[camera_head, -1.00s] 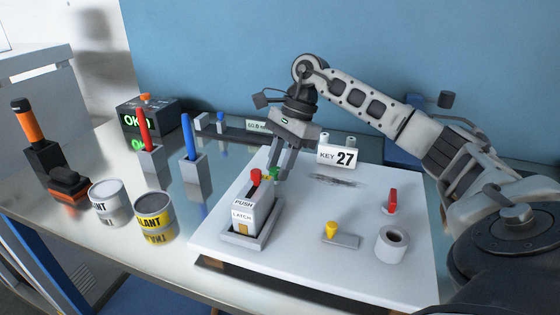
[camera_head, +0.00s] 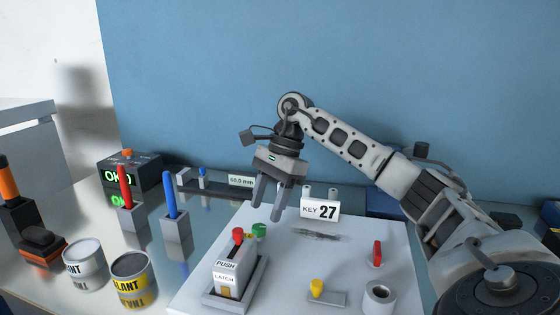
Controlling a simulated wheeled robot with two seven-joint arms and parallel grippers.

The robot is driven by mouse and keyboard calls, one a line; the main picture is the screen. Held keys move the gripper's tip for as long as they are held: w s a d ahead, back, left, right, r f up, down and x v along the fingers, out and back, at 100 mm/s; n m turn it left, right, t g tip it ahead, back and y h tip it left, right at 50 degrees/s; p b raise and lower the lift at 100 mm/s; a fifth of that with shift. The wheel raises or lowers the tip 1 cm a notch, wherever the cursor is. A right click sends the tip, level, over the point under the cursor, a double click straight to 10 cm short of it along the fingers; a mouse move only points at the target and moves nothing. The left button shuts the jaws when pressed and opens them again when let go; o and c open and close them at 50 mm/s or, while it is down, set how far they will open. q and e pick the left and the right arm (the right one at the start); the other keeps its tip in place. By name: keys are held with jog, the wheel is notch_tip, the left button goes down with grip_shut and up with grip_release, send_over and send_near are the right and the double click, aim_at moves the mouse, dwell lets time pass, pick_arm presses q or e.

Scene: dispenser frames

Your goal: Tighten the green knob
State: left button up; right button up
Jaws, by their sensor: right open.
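My right gripper (camera_head: 268,218) points down above and slightly right of the green knob. Its two fingers are apart with nothing between them. The fingertips look clear of the knob, though the exact gap is hard to judge. My left gripper does not show.
A KEY 27 sign (camera_head: 320,210) stands right of the gripper. Cans, pen holders and an OK box (camera_head: 131,176) stand at left.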

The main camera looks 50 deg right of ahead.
pick_arm(q)
jog(key=p, duration=0.1)
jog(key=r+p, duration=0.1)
jog(key=p, duration=0.1)
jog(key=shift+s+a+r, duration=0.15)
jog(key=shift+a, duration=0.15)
pick_arm(e)
jog(key=v, duration=1.2)
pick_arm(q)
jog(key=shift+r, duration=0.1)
